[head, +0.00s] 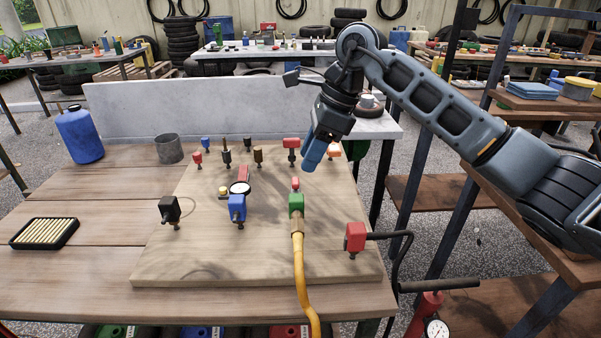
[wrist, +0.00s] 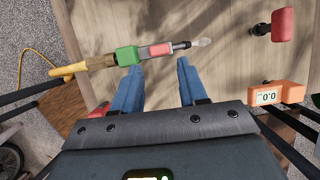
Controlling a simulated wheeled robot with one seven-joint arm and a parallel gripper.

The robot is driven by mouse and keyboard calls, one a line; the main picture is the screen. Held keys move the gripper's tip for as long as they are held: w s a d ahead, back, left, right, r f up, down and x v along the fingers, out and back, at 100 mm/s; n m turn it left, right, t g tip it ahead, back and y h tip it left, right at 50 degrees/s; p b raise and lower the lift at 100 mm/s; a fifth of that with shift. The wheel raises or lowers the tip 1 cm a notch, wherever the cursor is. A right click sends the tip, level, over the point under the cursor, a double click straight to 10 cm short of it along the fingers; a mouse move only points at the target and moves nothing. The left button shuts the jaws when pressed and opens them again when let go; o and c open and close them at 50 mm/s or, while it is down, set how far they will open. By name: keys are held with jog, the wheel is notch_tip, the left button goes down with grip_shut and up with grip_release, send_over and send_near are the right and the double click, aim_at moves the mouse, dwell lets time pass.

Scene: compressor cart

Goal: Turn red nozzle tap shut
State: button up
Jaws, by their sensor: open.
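The red nozzle tap (head: 296,184) is a small red block on the far end of a green block (head: 296,205) fed by a yellow hose (head: 302,280). In the wrist view the red tap (wrist: 160,49) lies between the green block (wrist: 127,56) and a pale nozzle tip (wrist: 202,43). My gripper (head: 311,165) has blue fingers and hangs just beyond and to the right of the tap in the head view. In the wrist view my gripper (wrist: 159,66) is open and empty, with the tap just past the gap between its fingertips. No contact shows.
Several fittings stand on the wooden board (head: 200,260): a blue block with a gauge (head: 237,208), a black block (head: 170,209), a red block with a black hose (head: 355,237) and an orange readout (wrist: 277,93). A blue jug (head: 80,135) stands at left.

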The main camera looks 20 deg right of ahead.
aim_at(297, 180)
jog(key=shift+x, duration=2.6)
jog(key=shift+c, duration=0.4)
jog(key=c, duration=0.7)
grip_shut()
